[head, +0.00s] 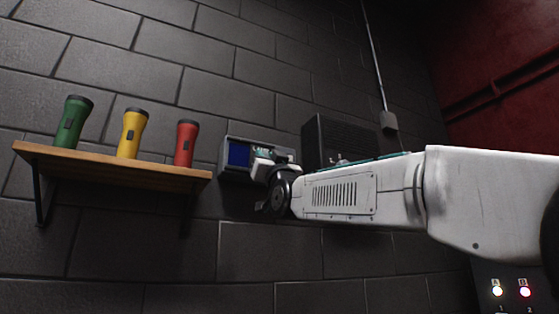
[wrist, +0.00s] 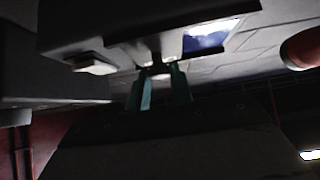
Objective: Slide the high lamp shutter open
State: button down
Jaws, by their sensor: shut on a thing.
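The high lamp is a grey wall box (head: 225,165) with a blue window (head: 238,155), just right of the shelf in the head view. In the wrist view the housing (wrist: 110,30) fills the top, and a bright blue-white opening (wrist: 210,38) shows at its right. My gripper (head: 264,160) is at the front of the box, partly hidden by my wrist. In the wrist view its teal fingers (wrist: 160,80) are shut on a small handle (wrist: 160,68) under the housing. The shutter's edges are too dark to make out.
A dark box (head: 325,135) is on the wall close to the right of the lamp. Lit buttons (head: 511,291) are at lower right.

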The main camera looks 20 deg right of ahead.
jog(key=shift+d, duration=0.1)
jog(key=c, duration=1.3)
grip_release()
jog(key=shift+d, duration=0.15)
jog(key=shift+o, duration=0.2)
jog(key=a+v, duration=0.1)
jog(key=v, duration=0.6)
jog(key=shift+s+d+f, duration=0.25)
jog(key=shift+d+f, duration=0.1)
jog(key=shift+d, duration=0.15)
